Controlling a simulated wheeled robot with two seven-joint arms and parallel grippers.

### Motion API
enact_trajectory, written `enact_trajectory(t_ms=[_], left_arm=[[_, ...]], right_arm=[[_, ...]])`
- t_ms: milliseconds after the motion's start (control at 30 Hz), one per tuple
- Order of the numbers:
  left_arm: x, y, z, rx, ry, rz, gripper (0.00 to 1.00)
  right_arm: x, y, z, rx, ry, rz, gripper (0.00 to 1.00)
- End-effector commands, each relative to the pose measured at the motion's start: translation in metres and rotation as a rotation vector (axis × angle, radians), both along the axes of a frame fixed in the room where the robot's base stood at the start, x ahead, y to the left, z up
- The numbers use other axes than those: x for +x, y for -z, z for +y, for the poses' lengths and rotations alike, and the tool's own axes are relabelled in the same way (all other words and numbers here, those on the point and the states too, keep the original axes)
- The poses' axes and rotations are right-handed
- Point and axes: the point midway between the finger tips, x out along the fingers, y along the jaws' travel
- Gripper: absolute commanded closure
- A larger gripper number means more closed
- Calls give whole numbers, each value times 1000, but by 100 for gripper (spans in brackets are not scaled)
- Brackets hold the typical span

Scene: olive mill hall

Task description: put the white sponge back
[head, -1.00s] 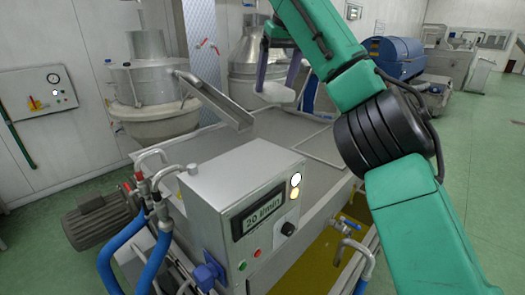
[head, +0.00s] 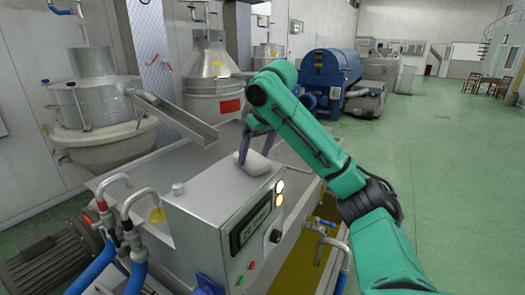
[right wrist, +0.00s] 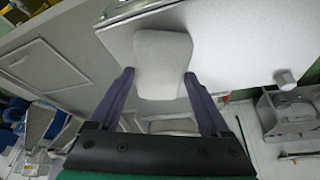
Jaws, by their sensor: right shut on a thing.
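The white sponge (head: 253,163) is a pale, rounded block held between the purple fingers of my right gripper (head: 256,150). It hangs by the far edge of the top of the grey control box (head: 215,200); I cannot tell whether it touches the box. In the right wrist view, the sponge (right wrist: 162,62) sits between the two fingertips (right wrist: 158,85) and overlaps the edge of a pale flat surface. My right gripper is shut on it. My left gripper is not in view.
A metal spout (head: 175,117) slopes down over the grey tank top (head: 190,158) behind the box. Open green floor (head: 440,150) lies at the right.

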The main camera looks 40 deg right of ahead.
Motion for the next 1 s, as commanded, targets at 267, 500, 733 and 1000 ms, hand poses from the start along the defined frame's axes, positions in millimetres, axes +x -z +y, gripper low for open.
enact_trajectory(t_ms=[267, 500, 733, 1000], left_arm=[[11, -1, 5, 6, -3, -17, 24], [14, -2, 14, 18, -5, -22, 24], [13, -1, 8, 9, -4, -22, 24], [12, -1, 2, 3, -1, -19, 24]], right_arm=[[0, 3, -1, 0, 0, 9, 0], [-1, -2, -1, 0, 0, 6, 0], [-12, -31, -1, -2, 2, 0, 0], [-29, -70, 0, -1, 4, 0, 0]])
